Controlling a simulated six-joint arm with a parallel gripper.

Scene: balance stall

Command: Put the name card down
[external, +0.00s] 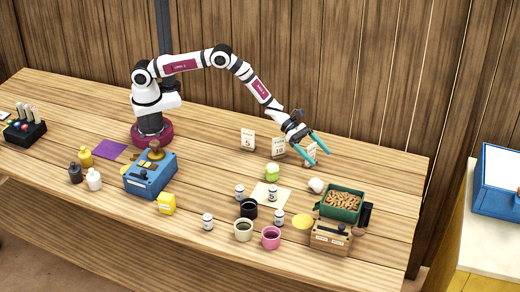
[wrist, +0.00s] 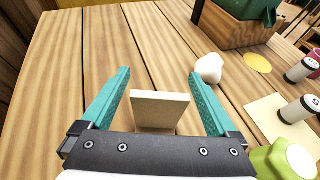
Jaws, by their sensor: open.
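A small cream card (wrist: 160,108) stands between the two teal fingers of my gripper (wrist: 160,88) in the wrist view, with a gap on both sides. Its lower part is hidden by the gripper body. The external view shows a pale card (external: 312,148) at my gripper (external: 318,156), partly covered by the fingers. I cannot read any writing on it. My gripper is open, low over the table's right half. The card appears upright on the wood.
Cards marked 5 (external: 248,139) and 10 (external: 279,147) stand left of my gripper. A white lump (external: 316,185), a green jar (external: 272,172) and a green crate of nuts (external: 343,217) are nearer the front. Bare wood (external: 385,175) lies to the right.

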